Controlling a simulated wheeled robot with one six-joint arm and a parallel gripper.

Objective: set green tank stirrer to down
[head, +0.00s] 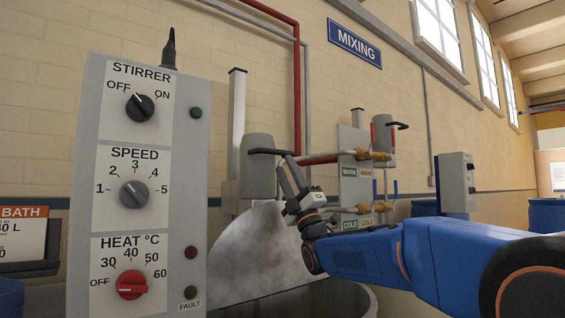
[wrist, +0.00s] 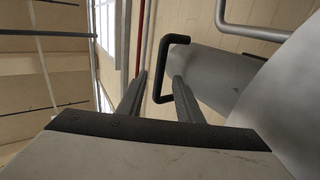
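A grey stirrer head (head: 257,180) with a black handle (head: 270,152) is on an upright pale column (head: 237,125) above a large metal tank (head: 355,300). Its colour mark is not visible, so I cannot tell if it is the green tank's. My gripper (head: 287,168) is open just below and beside this handle. In the wrist view, the black handle (wrist: 162,70) runs between the two open fingers (wrist: 160,85); contact cannot be told. A second grey stirrer head (head: 383,134) with a black handle (head: 400,125) is farther right.
A control panel (head: 140,180) with stirrer, speed and heat knobs stands close at left. Red pipes (head: 297,90) and a valve board (head: 352,180) with yellow fittings are behind my gripper. A grey box (head: 455,183) and blue drums (head: 545,214) are at right.

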